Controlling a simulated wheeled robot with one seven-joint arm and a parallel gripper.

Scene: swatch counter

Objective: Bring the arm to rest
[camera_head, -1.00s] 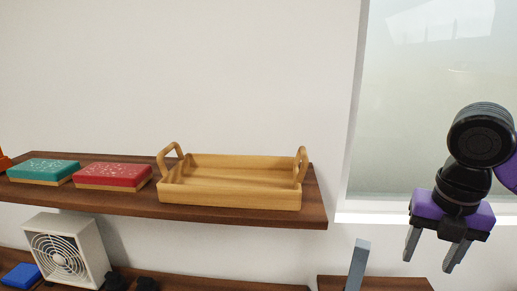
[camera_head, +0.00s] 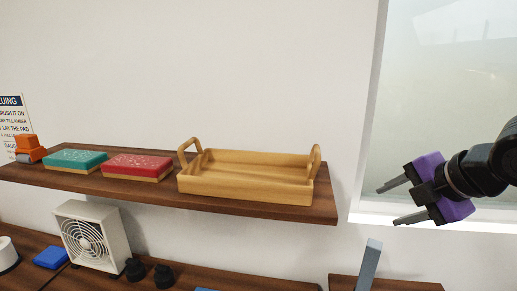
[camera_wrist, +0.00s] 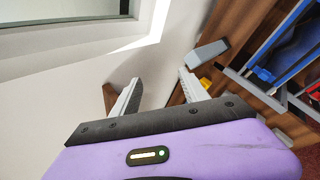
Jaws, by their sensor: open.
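My gripper (camera_head: 396,202) is at the right of the head view, in front of the window. Its two grey fingers are apart with nothing between them, and they point left in the picture. In the wrist view my gripper (camera_wrist: 161,88) shows its purple body and both fingers spread over empty space. It touches nothing that I can see.
A wooden shelf (camera_head: 245,208) at left holds a wooden tray (camera_head: 245,187), a red box (camera_head: 137,166), a teal box (camera_head: 75,159) and an orange item (camera_head: 28,146). Below stand a white fan (camera_head: 90,235) and a grey upright piece (camera_head: 369,265). A window (camera_head: 445,80) is behind my gripper.

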